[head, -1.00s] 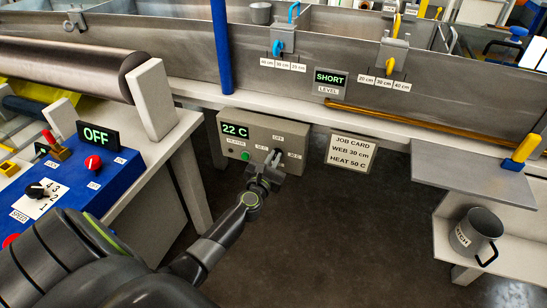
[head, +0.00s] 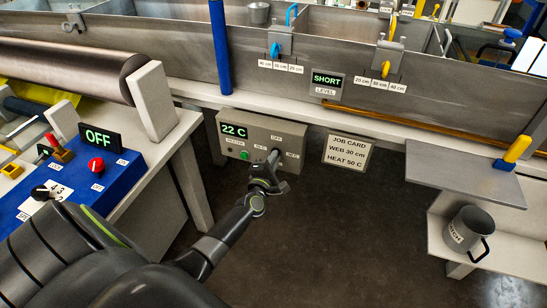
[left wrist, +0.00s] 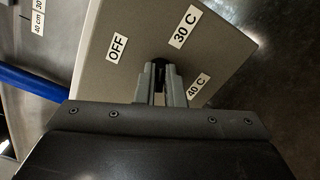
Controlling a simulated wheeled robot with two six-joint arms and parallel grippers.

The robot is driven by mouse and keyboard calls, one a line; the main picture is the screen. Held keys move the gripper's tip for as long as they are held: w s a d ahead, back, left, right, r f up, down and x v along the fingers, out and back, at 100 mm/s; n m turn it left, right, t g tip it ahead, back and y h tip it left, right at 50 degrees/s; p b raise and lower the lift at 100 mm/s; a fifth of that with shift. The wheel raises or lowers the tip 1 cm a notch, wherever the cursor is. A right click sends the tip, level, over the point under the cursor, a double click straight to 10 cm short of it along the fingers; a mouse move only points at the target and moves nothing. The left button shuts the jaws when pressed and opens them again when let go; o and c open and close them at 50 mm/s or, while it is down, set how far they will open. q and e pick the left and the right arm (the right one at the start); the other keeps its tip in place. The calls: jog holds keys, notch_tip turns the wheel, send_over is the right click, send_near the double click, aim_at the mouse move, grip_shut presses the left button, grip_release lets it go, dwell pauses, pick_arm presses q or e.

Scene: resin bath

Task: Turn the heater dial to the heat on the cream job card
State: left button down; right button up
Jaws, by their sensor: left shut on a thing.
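The grey heater box (head: 246,124) hangs under the bench edge, with a green display reading 22 C and a green lamp. My left gripper (head: 274,158) is at its dial; in the left wrist view its fingers (left wrist: 161,88) are shut on the dial, a dark knob (left wrist: 158,66). Labels OFF (left wrist: 117,48), 30 C (left wrist: 185,27) and 40 C (left wrist: 198,87) surround it there. The fingers cover much of the knob, and I cannot tell where it points. The cream job card (head: 347,152), right of the box, reads WEB 30 cm, HEAT 50 C. My right gripper is not in view.
A blue control panel (head: 110,180) with an OFF display stands at left. A blue post (head: 220,50) rises behind the heater box. A grey shelf (head: 460,178) and a mug (head: 468,231) are at right. The floor below the card is clear.

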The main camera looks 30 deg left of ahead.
pick_arm(q)
jog(key=shift+s+a+f+n+p, duration=0.2)
jog(key=shift+n+p, duration=1.6)
jog(key=shift+n, duration=3.45)
jog(key=shift+a+n+p, duration=0.25)
jog(key=shift+n+p, duration=1.6)
jog(key=shift+n, duration=3.45)
jog(key=shift+s+a+f+n+p, duration=0.2)
jog(key=shift+n+p, duration=1.6)
jog(key=shift+n, duration=3.45)
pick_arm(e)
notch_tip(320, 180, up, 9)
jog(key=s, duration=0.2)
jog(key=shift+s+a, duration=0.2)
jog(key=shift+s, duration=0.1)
pick_arm(q)
jog(key=shift+w+r+m, duration=0.1)
jog(key=shift+m, duration=0.2)
